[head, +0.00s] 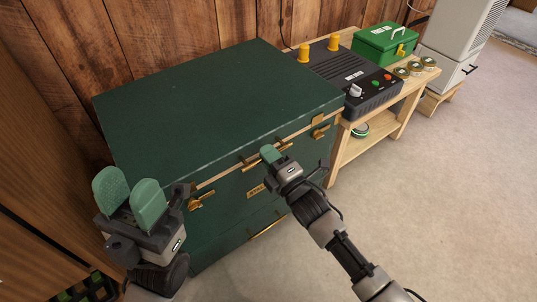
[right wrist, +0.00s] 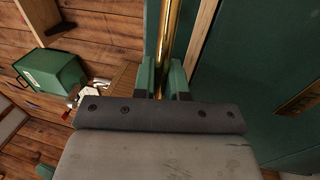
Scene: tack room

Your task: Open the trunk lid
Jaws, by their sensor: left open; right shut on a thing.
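The dark green trunk (head: 185,105) stands against the wood wall, its lid (head: 220,90) lying flat on top. A pale wooden strip shows along the lid's front edge; I cannot tell whether there is a gap. A brass bar handle (head: 250,162) runs along that front edge. My right gripper (head: 269,153) is shut on this bar; in the right wrist view the brass bar (right wrist: 169,35) passes between its green fingers. Brass latches sit at the front left (head: 197,202) and front right (head: 319,132). My left gripper (head: 130,197) is open and empty, left of the trunk's front corner.
A wooden bench (head: 397,122) stands right of the trunk, with a dark control box (head: 350,78) and a green case (head: 385,43) on it. The case also shows in the right wrist view (right wrist: 50,75). A wooden cabinet (head: 40,150) is at left. The floor in front is clear.

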